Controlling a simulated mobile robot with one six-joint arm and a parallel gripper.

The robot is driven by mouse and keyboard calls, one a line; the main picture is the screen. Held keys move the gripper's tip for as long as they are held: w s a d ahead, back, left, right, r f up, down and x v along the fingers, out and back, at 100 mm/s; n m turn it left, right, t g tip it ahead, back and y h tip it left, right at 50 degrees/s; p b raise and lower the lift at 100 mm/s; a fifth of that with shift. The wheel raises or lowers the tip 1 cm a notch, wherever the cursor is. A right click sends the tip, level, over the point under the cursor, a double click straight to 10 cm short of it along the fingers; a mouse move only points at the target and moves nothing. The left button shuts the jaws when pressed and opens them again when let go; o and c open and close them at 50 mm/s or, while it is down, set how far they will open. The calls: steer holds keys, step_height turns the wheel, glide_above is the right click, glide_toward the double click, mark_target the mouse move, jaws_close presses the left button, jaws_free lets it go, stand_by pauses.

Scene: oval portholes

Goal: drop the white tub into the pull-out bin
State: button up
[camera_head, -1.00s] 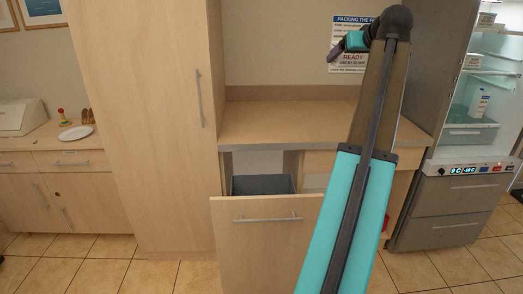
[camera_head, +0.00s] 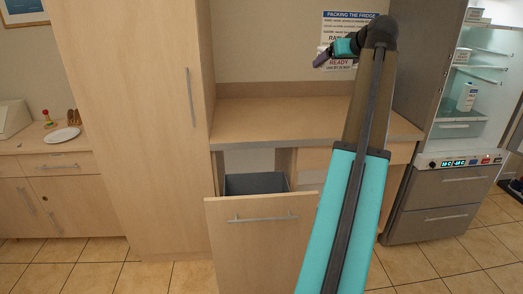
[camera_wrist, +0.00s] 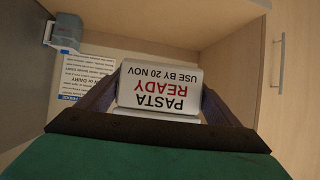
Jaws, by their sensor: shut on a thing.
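The white tub (camera_wrist: 160,88), labelled "PASTA READY USE BY 20 NOV", is held between the two dark fingers of my gripper (camera_wrist: 158,100) in the wrist view. In the head view my gripper (camera_head: 323,58) is raised above the counter, in front of the wall poster. The tub's label (camera_head: 341,66) seems to show just beside it there; the rest of the tub is hard to make out. The pull-out bin (camera_head: 258,183) is a grey container behind a wooden drawer front (camera_head: 262,240), pulled open below the counter. The gripper is above and to the right of the bin.
The wooden counter (camera_head: 300,118) above the bin is bare. A tall cabinet (camera_head: 130,120) stands left of it. An open fridge (camera_head: 450,130) stands at the right. A white plate (camera_head: 62,135) lies on the far left counter. Tiled floor is clear.

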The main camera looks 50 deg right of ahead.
steer(key=w+a+f+n+y+p, duration=0.1)
steer(key=w+a+f+n+y, duration=0.1)
steer(key=w+a+f, duration=0.2)
steer(key=w+a+f+n+t+y+p, duration=0.1)
steer(key=w+a+f+n+y, duration=0.2)
steer(key=w+f, duration=0.7)
steer(key=w+a+f+n+t+y+p, duration=0.1)
steer(key=w+a+f, duration=0.5)
steer(key=f, duration=1.6)
steer(key=shift+w+a+f+n+y+p, duration=0.25)
steer(key=shift+w+n+y+p, duration=0.25)
steer(key=shift+n+y, duration=0.3)
steer(key=shift+f, duration=0.1)
steer(key=shift+f+b, duration=0.5)
steer(key=shift+f, duration=2.4)
steer(key=o, duration=1.2)
steer(key=shift+s, duration=0.1)
